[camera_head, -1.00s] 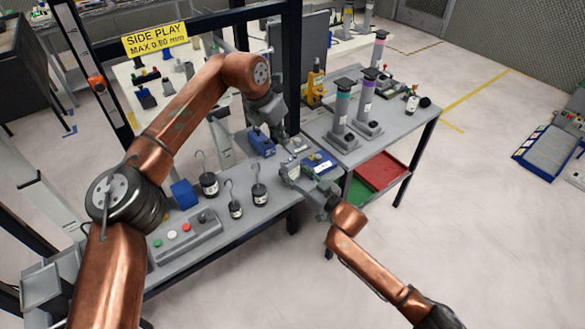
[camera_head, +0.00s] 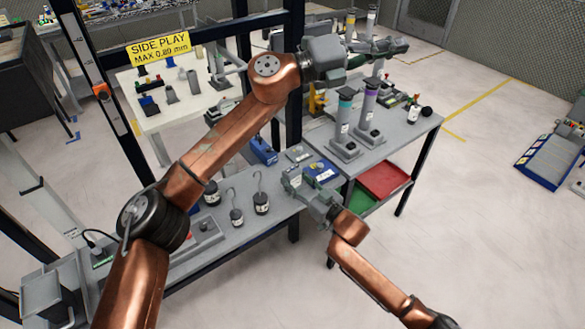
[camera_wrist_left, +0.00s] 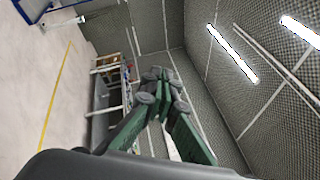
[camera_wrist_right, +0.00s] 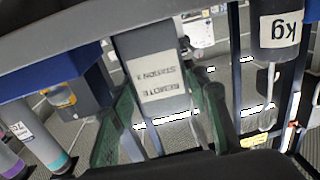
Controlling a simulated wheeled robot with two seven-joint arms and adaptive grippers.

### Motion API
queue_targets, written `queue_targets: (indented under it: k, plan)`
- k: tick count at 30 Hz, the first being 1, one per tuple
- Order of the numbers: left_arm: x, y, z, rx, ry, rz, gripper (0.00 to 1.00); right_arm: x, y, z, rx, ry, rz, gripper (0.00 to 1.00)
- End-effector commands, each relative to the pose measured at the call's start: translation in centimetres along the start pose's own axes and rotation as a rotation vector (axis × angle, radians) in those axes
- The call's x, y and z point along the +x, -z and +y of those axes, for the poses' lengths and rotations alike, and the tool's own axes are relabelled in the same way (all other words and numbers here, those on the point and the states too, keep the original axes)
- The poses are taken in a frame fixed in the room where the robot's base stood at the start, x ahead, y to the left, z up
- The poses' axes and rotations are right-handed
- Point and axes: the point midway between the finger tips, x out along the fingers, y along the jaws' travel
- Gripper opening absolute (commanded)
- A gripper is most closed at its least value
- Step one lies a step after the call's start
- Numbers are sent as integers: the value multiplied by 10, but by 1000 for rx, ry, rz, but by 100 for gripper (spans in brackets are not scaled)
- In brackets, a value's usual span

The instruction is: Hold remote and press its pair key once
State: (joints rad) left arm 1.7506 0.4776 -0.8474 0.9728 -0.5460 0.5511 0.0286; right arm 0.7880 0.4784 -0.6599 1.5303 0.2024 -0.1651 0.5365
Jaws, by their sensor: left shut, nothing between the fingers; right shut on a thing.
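In the right wrist view a grey piece (camera_wrist_right: 155,75) labelled "REMOTE STATION" sits between the green fingers of my right gripper (camera_wrist_right: 160,95), which is shut on it. The label appears upside down. My left gripper (camera_head: 398,46) is shut and empty, raised above the far side table. In the left wrist view its fingertips (camera_wrist_left: 160,82) meet, with walls and ceiling lights behind. I cannot make out the pair key.
Hook weights (camera_head: 237,216) stand on the bench (camera_head: 215,250) left of my right gripper. Grey posts (camera_head: 368,112) stand on the side table (camera_head: 405,135), under the left gripper. A red bin (camera_head: 384,180) sits below that table.

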Motion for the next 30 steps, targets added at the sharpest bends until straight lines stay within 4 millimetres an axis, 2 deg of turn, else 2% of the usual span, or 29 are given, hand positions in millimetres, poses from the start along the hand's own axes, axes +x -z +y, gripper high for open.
queue_targets:
  k: [1,3,5,7,11,15,19,22,26,30]
  plan:
    - [-1,-12,-16,-90,63,-53,0,0,0,0,0,0,-1,15]
    - [-8,-37,-37,-241,152,-141,0,0,0,0,0,0,-1,15]
    - [-17,-61,-48,-389,223,-221,0,0,0,0,0,0,-1,15]
    - [-32,-90,-49,-567,289,-313,0,0,0,0,0,0,0,15]
    - [-61,-135,-24,-901,369,-478,0,0,0,0,0,0,0,15]
    - [-93,-165,26,-1233,407,-644,0,0,0,0,0,0,0,15]
    - [-120,-174,81,-1512,411,-789,0,0,0,0,0,0,0,15]
    - [-138,-169,124,-1714,396,-898,0,0,0,0,0,0,0,15]
    - [-160,-148,178,-1962,350,-1039,0,0,0,0,0,0,0,15]
    - [-182,-111,229,-2205,268,-1197,0,0,0,0,0,0,0,15]
